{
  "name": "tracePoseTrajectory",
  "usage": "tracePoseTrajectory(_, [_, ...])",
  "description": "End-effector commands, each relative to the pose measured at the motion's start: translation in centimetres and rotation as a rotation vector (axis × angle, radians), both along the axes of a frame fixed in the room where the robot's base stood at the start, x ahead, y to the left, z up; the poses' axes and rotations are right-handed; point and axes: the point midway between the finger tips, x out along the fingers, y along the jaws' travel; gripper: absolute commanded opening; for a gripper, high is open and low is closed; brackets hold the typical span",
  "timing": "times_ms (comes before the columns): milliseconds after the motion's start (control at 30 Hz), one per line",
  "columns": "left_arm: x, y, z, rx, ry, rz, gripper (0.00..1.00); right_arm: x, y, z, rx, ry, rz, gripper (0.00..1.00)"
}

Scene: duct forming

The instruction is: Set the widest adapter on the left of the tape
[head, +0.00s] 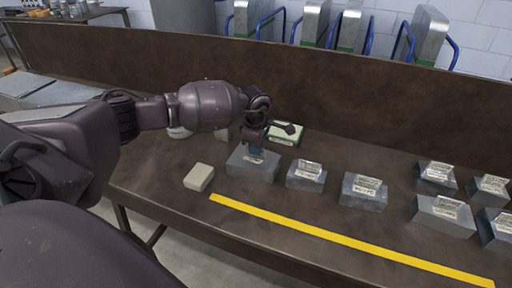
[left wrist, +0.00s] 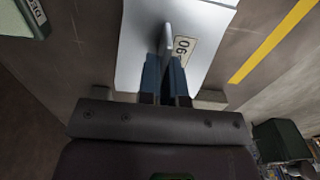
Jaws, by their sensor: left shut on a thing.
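Several grey metal adapters with white labels stand on the brown bench. My left gripper (head: 255,152) points down onto the leftmost adapter (head: 250,169) in the row and is shut on it. In the left wrist view, the blue fingers (left wrist: 166,75) close on a thin upright part of this pale adapter (left wrist: 140,60), beside a partly hidden label. It is behind the left end of the yellow tape (head: 340,238); the tape also shows in the wrist view (left wrist: 272,42). I cannot tell whether it is resting or slightly lifted. My right gripper is out of view.
A beige block (head: 199,177) lies left of the held adapter. Other adapters stand to the right, such as a small one (head: 305,178) and a larger one (head: 362,195). A green-edged labelled box (head: 285,134) is behind. The strip along the tape is clear.

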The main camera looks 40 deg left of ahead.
Motion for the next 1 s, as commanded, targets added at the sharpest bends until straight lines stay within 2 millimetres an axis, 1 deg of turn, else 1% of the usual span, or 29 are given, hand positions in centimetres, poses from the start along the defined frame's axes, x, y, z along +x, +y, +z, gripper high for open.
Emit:
tracePoseTrajectory(500, [0.1, 0.0, 5.0, -0.001, -0.006, 0.0, 0.0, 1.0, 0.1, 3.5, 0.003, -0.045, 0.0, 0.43])
tracePoseTrajectory(900, [0.1, 0.0, 8.7, 0.0, -0.005, 0.0, 0.0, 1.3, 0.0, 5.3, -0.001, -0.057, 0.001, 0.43])
tracePoseTrajectory(1000, [0.1, 0.0, 9.1, 0.001, -0.003, 0.0, 0.0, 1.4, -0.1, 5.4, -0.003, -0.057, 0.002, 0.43])
